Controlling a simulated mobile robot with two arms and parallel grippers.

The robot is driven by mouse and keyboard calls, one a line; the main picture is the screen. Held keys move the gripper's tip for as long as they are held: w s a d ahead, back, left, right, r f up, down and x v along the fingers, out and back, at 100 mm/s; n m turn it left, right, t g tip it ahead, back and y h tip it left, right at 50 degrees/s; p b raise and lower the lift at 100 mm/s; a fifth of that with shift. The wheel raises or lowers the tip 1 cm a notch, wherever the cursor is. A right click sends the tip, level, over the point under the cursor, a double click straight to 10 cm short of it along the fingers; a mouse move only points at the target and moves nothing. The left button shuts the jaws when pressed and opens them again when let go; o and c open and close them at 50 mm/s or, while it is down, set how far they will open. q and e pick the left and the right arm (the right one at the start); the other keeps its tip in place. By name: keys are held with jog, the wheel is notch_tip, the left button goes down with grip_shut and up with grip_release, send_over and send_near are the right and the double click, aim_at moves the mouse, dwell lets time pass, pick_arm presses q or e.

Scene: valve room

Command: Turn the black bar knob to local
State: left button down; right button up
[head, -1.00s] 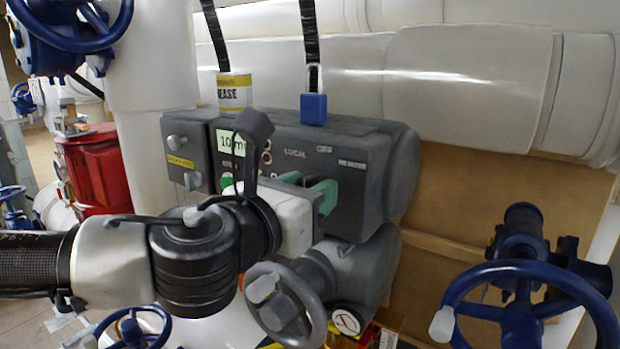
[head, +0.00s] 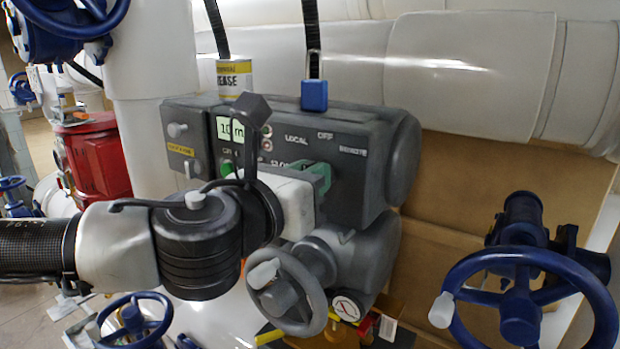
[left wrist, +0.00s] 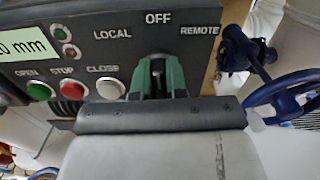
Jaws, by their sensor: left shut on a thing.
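The grey control box (head: 352,180) carries the labels LOCAL, OFF and REMOTE, which read clearly in the left wrist view on the box face (left wrist: 75,58). My left gripper (head: 318,172) is at the box front, below these labels. In the left wrist view its green fingers (left wrist: 159,78) are shut on the black bar knob (left wrist: 157,68), just under OFF. Only a narrow part of the knob shows between the fingers; it appears roughly in line with OFF. In the head view the knob is hidden by the gripper. My right gripper is not in view.
Green, red and white buttons (left wrist: 109,88) sit left of the knob. A grey handwheel (head: 286,292) is below my left gripper. A blue handwheel (head: 519,310) stands at lower right. A red cylinder (head: 98,160) and white pipe (head: 150,130) are left.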

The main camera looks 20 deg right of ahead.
pick_arm(q)
jog(key=shift+w+f+n+b, duration=0.1)
jog(key=shift+n+b, duration=0.3)
jog(key=shift+n, duration=0.7)
jog(key=n+b, duration=0.1)
jog(key=n, duration=0.2)
jog(key=shift+n, duration=0.3)
jog(key=n+b, duration=0.1)
jog(key=n, duration=0.4)
jog(key=shift+w+a, duration=0.1)
jog(key=shift+n, duration=0.3)
jog(key=c, duration=1.1)
grip_release()
jog(key=shift+c, duration=0.2)
jog(key=shift+a, duration=0.1)
jog(key=shift+b, duration=0.3)
